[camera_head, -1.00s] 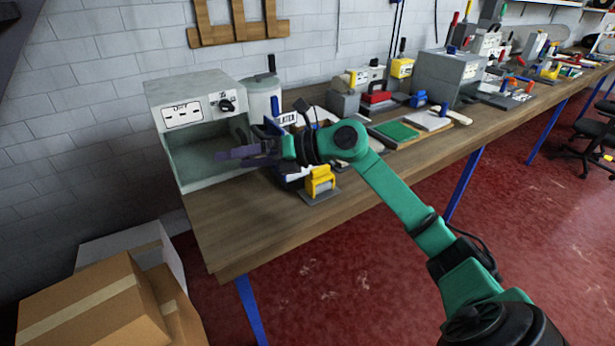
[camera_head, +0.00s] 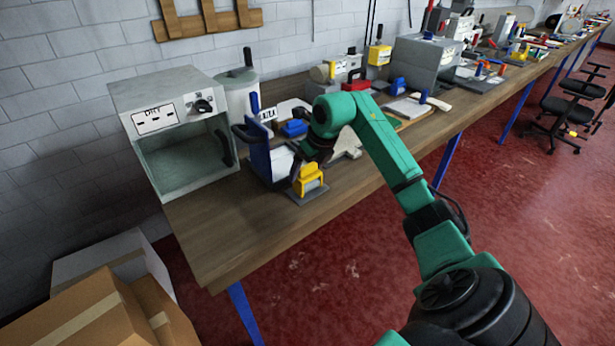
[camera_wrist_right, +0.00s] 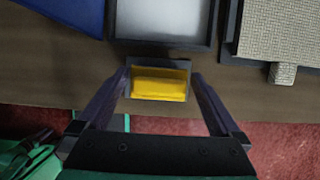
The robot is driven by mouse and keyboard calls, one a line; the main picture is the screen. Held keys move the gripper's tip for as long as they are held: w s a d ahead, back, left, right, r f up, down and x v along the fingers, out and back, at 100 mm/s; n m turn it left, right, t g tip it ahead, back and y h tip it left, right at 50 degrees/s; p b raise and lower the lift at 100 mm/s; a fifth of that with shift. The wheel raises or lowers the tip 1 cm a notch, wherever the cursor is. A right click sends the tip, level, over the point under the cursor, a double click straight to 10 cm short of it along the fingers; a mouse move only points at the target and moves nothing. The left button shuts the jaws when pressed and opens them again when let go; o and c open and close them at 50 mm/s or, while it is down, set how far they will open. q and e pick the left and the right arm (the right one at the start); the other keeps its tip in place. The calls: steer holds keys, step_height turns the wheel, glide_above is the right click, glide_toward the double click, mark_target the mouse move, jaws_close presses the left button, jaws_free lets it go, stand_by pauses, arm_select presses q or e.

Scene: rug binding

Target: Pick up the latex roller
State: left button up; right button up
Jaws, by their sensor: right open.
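A yellow piece (camera_head: 309,180) stands on a small grey base (camera_head: 312,193) near the front edge of the workbench. In the right wrist view this yellow piece (camera_wrist_right: 160,84) lies between the fingers of my right gripper (camera_wrist_right: 161,76). The fingers are open and apart from it on both sides. In the head view my right gripper (camera_head: 304,163) points down just behind the yellow piece, partly hidden by its own wrist. I cannot tell for sure which thing is the latex roller. A pale tray (camera_wrist_right: 164,22) lies just beyond the yellow piece. My left gripper is out of view.
A grey open-fronted dryer box (camera_head: 153,97) stands on the bench (camera_head: 225,232) to the left. A blue upright panel (camera_head: 260,148) is close left of the gripper. A grey cylinder (camera_head: 238,98) stands behind. The bench's front left is clear. Cardboard boxes (camera_head: 85,320) sit on the floor.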

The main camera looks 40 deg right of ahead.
steer(key=shift+x, duration=1.25)
steer(key=shift+r, duration=0.1)
steer(key=c, duration=1.4)
steer(key=shift+w+r, duration=0.1)
step_height(320, 180, up, 20)
steer(key=shift+p, duration=0.35)
steer(key=o, duration=1.2)
steer(key=c, duration=0.7)
